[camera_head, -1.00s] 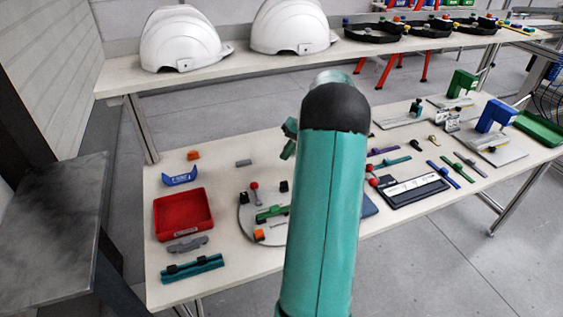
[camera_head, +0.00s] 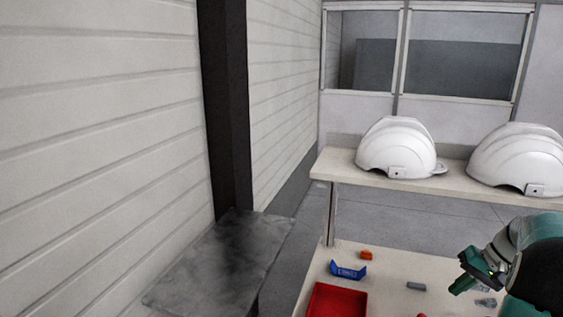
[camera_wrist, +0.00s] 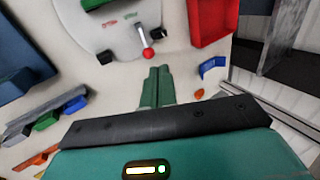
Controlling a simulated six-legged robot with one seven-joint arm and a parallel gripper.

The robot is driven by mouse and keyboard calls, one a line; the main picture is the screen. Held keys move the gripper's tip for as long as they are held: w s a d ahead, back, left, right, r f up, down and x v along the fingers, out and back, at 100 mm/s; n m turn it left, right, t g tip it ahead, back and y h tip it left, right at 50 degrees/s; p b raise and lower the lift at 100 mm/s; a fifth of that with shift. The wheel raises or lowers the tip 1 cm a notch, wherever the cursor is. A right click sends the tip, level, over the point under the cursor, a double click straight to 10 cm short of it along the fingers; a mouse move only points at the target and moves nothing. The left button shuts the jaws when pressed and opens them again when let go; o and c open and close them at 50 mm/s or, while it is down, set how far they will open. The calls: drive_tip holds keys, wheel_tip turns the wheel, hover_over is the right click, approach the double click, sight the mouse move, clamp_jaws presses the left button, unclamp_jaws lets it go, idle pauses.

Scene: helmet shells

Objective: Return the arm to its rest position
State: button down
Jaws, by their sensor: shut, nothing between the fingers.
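My gripper (camera_wrist: 159,71) shows in the wrist view as two green fingers side by side, closed with nothing between them. It is above the worktable (camera_wrist: 115,72), apart from the objects there. In the head view my teal arm with its black joint is at the lower right, partly cut off by the frame edge. The small green and black end there sits over the table. A red-knobbed lever on a round grey plate (camera_wrist: 90,18) stands beyond the fingertips in the wrist view.
A red tray (camera_head: 337,300), a blue bracket (camera_head: 348,271) and an orange piece (camera_head: 366,255) lie on the table. White helmet shells (camera_head: 397,150) (camera_head: 518,160) sit on the shelf behind. A dark slab (camera_head: 220,262) and a black post (camera_head: 226,100) stand at left.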

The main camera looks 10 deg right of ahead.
drive_tip(key=a+r+n+h, duration=0.2)
drive_tip(key=a+r, duration=0.3)
drive_tip(key=a, duration=0.7)
drive_tip(key=a+r+n+h, duration=0.1)
drive_tip(key=a+r, duration=0.4)
drive_tip(key=a, duration=0.6)
drive_tip(key=s+a+n+t+h, duration=0.1)
drive_tip(key=s+a+n+t, duration=0.1)
drive_tip(key=s+a, duration=1.1)
drive_tip(key=a+n, duration=0.1)
drive_tip(key=a, duration=0.2)
drive_tip(key=shift+a+f+n+h, duration=0.3)
drive_tip(key=shift+a, duration=0.1)
